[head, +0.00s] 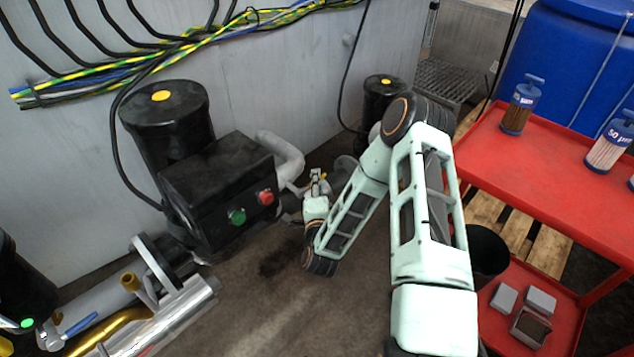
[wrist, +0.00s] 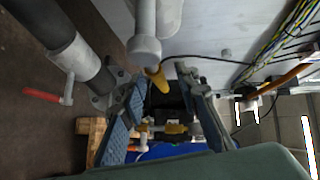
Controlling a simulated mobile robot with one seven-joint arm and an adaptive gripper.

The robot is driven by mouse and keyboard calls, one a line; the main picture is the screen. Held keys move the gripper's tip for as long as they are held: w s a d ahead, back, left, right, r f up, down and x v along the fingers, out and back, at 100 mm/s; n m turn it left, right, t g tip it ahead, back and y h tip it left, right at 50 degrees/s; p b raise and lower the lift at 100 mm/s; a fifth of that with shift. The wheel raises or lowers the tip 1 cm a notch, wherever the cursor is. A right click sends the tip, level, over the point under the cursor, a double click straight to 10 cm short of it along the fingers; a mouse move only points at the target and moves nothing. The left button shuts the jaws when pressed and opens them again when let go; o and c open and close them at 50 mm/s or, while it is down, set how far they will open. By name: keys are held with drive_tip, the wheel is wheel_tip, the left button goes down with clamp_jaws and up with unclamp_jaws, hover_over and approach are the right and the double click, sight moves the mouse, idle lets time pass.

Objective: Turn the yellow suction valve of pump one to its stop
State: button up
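My gripper (head: 317,182) is beside the grey pipework right of a black pump motor (head: 165,105) with a yellow-dotted top. In the wrist view my gripper (wrist: 162,76) is open, with its two blue-padded fingers apart. A yellow valve handle (wrist: 157,79) shows between the fingertips, below a grey pipe (wrist: 145,45); I cannot tell whether either finger touches it. In the head view only a small bit of yellow (head: 323,175) shows at the fingertips. More yellow fittings (wrist: 175,129) lie beyond, between the fingers. No pump number is readable.
A control box (head: 220,185) with green and red buttons is left of my gripper. A second black motor (head: 383,100) stands behind my arm. A red-handled valve (wrist: 42,95) sits on a pipe. A red cart (head: 550,180) with bottles is at right. Cables (head: 180,50) run along the wall.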

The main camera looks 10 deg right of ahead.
drive_tip(key=shift+w+d, duration=0.1)
drive_tip(key=shift+w, duration=0.45)
clamp_jaws()
